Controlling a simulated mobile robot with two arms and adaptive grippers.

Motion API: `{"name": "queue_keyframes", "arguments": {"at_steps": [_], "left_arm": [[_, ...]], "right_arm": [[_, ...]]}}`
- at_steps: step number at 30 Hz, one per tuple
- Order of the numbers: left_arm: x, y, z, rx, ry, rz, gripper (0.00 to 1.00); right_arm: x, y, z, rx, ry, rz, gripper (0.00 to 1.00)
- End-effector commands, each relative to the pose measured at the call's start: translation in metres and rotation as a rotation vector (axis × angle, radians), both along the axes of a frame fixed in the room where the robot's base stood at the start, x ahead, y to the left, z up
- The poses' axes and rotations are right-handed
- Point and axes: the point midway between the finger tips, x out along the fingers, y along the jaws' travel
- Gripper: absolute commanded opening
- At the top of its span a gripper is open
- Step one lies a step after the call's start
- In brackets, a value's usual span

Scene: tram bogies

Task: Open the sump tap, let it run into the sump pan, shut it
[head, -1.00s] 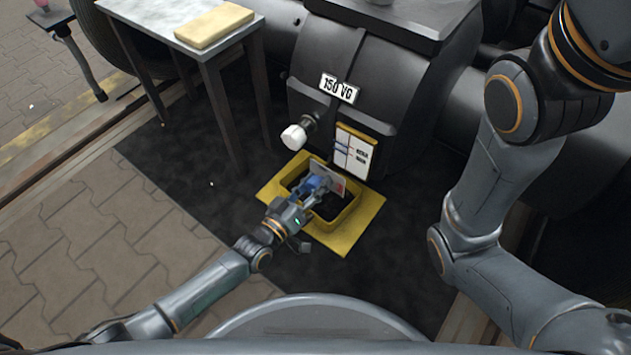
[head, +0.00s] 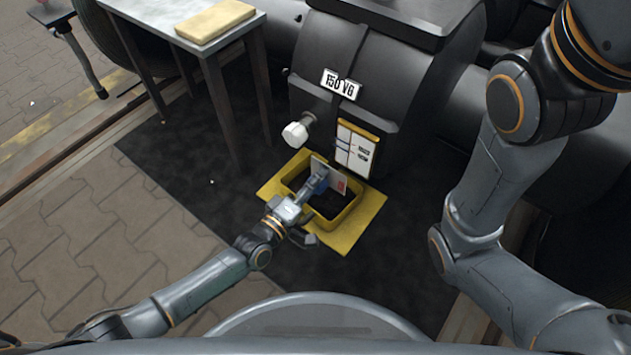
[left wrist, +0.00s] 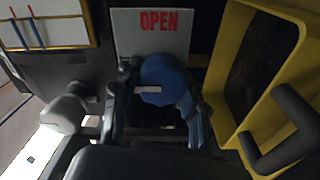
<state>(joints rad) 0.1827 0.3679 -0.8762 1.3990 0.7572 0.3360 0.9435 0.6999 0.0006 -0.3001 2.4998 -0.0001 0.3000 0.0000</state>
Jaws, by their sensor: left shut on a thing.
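The sump tap's round blue knob (left wrist: 168,72) sits in front of a white plate (left wrist: 150,40) reading OPEN in red. A short white mark on the knob points left in the left wrist view. My left gripper (left wrist: 155,92) is shut on the knob, one finger on each side. In the head view the left gripper (head: 316,185) reaches over the yellow sump pan (head: 358,232) to the knob, partly hiding it. The pan's inside looks dark; I cannot tell whether liquid is running. My right gripper is out of view.
A white knob (head: 295,134) sticks out beside a gauge panel (head: 357,150) on the dark housing (head: 385,90), left of and above the tap. A dark bent bar (left wrist: 285,130) crosses the pan in the wrist view. A metal table (head: 185,30) stands at upper left.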

Motion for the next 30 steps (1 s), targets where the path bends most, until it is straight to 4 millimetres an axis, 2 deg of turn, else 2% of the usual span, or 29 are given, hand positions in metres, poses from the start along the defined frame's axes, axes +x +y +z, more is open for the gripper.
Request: {"name": "queue_keyframes", "arguments": {"at_steps": [18, 19, 21, 22, 30], "left_arm": [[0.0004, 0.0006, -0.0004, -0.032, 0.024, 0.001, 0.11], [0.0004, 0.0006, -0.0004, -0.032, 0.024, 0.001, 0.49], [0.0004, 0.0005, -0.0004, -0.031, 0.023, 0.001, 0.63], [0.0004, 0.0005, -0.0004, -0.031, 0.023, 0.001, 0.66], [0.0000, 0.0004, -0.0003, -0.029, 0.023, 0.000, 0.66]], "right_arm": [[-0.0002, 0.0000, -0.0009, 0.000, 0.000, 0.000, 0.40], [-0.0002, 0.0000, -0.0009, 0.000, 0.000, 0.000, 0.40], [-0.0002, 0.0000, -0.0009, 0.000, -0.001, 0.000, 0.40], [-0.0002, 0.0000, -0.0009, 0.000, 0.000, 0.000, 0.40], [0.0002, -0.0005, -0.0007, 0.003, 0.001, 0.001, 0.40]]}}
